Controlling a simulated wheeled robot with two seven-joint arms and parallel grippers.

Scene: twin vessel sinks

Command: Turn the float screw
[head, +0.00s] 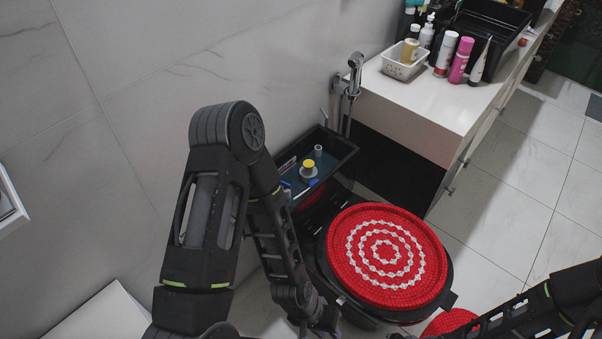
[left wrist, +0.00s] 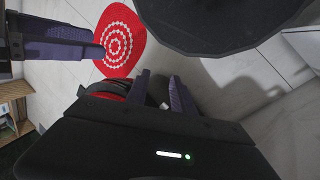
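The open black cistern tank (head: 345,150) stands against the wall in the head view. Inside it are a white piece with a yellow top (head: 308,166), a small pale cylinder (head: 318,151) and blue parts. I cannot tell which of these is the float screw. My left gripper (head: 328,322) is low at the bottom of the head view, below and apart from the tank. In the left wrist view its two purple-padded fingers (left wrist: 160,92) stand apart with nothing held. My right gripper (left wrist: 80,45) shows side-on at the left of that view; its opening is unclear.
A black toilet with a red and white patterned lid cover (head: 387,256) stands in front of the tank. A white counter (head: 430,105) with bottles and a white basket (head: 404,62) is at the right. A hand sprayer (head: 355,75) hangs on the wall. Tiled floor (head: 510,200) is free at the right.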

